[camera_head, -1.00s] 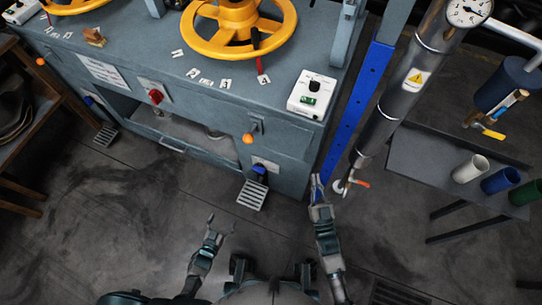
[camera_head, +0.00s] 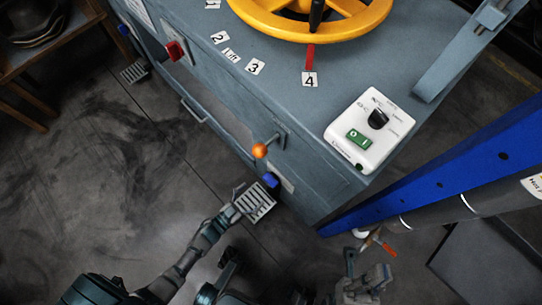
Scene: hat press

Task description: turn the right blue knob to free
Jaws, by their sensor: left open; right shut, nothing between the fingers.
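The right blue knob (camera_head: 270,181) sits low on the front of the grey-blue press cabinet (camera_head: 330,190), beside a small light plate (camera_head: 287,184) and above a slotted metal pedal (camera_head: 257,206). My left gripper (camera_head: 236,207) is open, just left of and below the knob, overlapping the pedal in view. It appears apart from the knob. My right gripper (camera_head: 366,274) is shut and empty, low in the picture, to the right of the cabinet's corner and away from the knob. The knob's setting is too small to read.
An orange-tipped lever (camera_head: 260,150) sticks out above the knob. A white control box (camera_head: 370,130) and yellow wheel (camera_head: 312,22) are on top. A blue beam (camera_head: 440,165) and grey pipe (camera_head: 450,212) stand right, with an orange-handled valve (camera_head: 380,243). Open floor (camera_head: 110,180) lies left.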

